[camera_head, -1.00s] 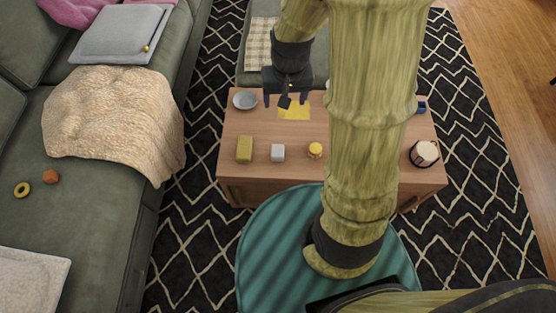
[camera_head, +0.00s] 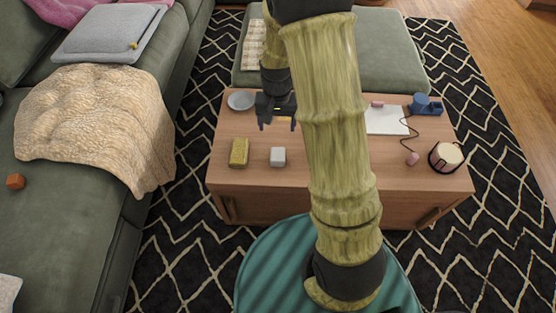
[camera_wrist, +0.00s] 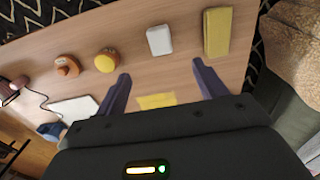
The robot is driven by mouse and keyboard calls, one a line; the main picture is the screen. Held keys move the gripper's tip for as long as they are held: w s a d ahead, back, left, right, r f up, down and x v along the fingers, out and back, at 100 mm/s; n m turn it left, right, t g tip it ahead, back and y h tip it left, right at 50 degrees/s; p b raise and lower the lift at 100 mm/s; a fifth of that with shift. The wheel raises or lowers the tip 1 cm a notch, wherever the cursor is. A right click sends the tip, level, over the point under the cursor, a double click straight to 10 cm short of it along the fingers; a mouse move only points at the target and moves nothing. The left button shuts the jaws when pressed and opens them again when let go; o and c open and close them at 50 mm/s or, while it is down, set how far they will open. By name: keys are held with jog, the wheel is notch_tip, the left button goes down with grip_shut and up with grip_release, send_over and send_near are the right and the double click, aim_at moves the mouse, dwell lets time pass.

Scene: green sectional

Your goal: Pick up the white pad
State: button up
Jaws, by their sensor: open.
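A flat white pad (camera_head: 386,120) lies on the right part of the wooden table (camera_head: 230,175), just right of my arm, which may hide its left edge. It also shows at the lower left in the wrist view (camera_wrist: 73,109). A small white block (camera_head: 278,157) stands on the table's front left; in the wrist view the block (camera_wrist: 159,40) lies beyond my fingertips. My gripper (camera_head: 277,126) is open and empty above the table's left half, behind the white block and left of the pad. Its fingers (camera_wrist: 161,69) are spread in the wrist view, with a yellow sheet (camera_wrist: 156,101) below.
A yellow jar (camera_wrist: 107,61) and orange item (camera_wrist: 66,66) show only in the wrist view.

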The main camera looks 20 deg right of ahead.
jog(key=b, duration=0.5)
send_near(277, 154)
jog(key=f, duration=0.5)
jog(key=shift+s+f, duration=0.2)
jog(key=f+b, duration=0.1)
jog(key=f, duration=0.2)
jog(key=f+b, duration=0.1)
jog(key=f, duration=0.1)
jog(key=shift+w+d+f+b, duration=0.15)
jog(key=shift+w+b, duration=0.15)
jog(key=shift+b, duration=0.05)
jog(key=shift+s, duration=0.1)
